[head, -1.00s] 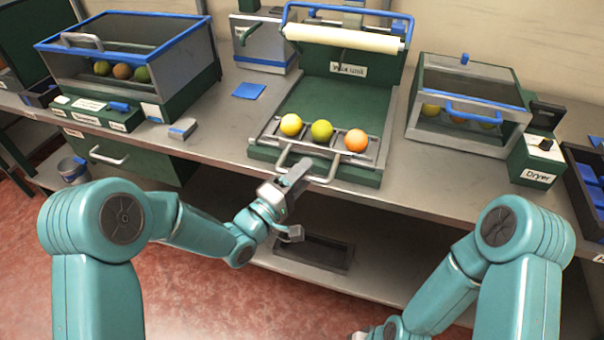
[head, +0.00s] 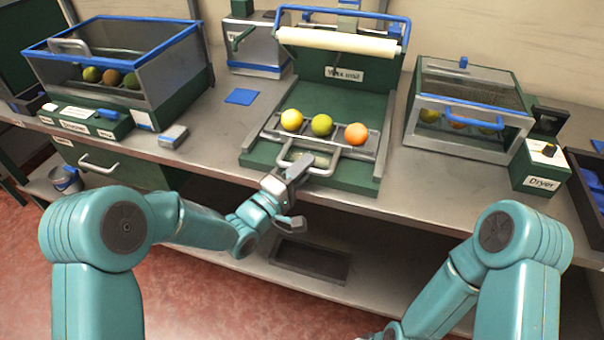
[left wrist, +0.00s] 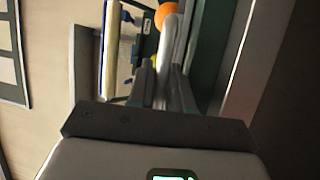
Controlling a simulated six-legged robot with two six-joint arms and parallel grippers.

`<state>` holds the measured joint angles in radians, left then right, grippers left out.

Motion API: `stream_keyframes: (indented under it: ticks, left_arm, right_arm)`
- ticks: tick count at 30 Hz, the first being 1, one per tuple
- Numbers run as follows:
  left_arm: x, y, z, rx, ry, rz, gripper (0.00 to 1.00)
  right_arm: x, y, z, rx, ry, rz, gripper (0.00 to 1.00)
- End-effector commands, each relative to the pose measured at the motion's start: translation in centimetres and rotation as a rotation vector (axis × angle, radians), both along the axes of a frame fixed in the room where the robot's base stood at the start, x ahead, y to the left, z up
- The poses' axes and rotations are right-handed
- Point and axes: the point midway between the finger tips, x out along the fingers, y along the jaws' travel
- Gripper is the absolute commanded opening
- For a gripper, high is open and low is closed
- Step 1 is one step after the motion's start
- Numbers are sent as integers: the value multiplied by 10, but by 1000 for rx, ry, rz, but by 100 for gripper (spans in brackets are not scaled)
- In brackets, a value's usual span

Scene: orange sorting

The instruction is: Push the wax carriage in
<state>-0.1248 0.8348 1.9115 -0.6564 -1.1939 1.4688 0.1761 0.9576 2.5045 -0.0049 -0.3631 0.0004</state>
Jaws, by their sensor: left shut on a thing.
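The wax unit (head: 333,103) stands on the bench with its green bed and an upright back that carries a cream roller (head: 337,40). Its metal carriage (head: 268,127) lies on the bed and holds a yellow, a green and an orange fruit in a row. The carriage handle (head: 337,153) points toward me. My left gripper (head: 302,164) is shut on this handle at the front of the bed. In the left wrist view the fingers (left wrist: 163,75) close on the pale handle bar (left wrist: 173,40), with an orange fruit beyond.
A glass-sided washer (head: 110,75) with fruit stands at the left, and the dryer (head: 470,110) at the right. A blue pad (head: 242,97) and a small grey block (head: 173,136) lie on the bench left of the wax unit. A dark tray (head: 310,262) sits on the lower shelf.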

Motion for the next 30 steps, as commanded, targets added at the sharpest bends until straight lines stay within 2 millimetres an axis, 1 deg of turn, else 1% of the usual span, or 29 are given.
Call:
stream_keyframes:
  ticks: [1, 6, 7, 8, 9, 30]
  left_arm:
    - [-2, 0, -3, 2, 9, 0, 0]
    - [-3, 1, -3, 2, 8, 0, 0]
    - [-3, 1, -3, 2, 8, 0, 29]
    - [-4, 1, -3, 2, 8, 0, 39]
    - [-4, 1, -3, 2, 8, 0, 40]
    - [-2, 1, -3, 2, 7, 0, 40]
  right_arm:
    - [0, 0, 0, 0, 0, 0, 43]
    - [0, 0, 0, 0, 0, 0, 43]
    - [0, 0, 0, 0, 0, 0, 43]
    - [0, 0, 0, 0, 0, 0, 43]
    - [0, 0, 0, 0, 0, 0, 43]
    - [0, 0, 0, 0, 0, 0, 43]
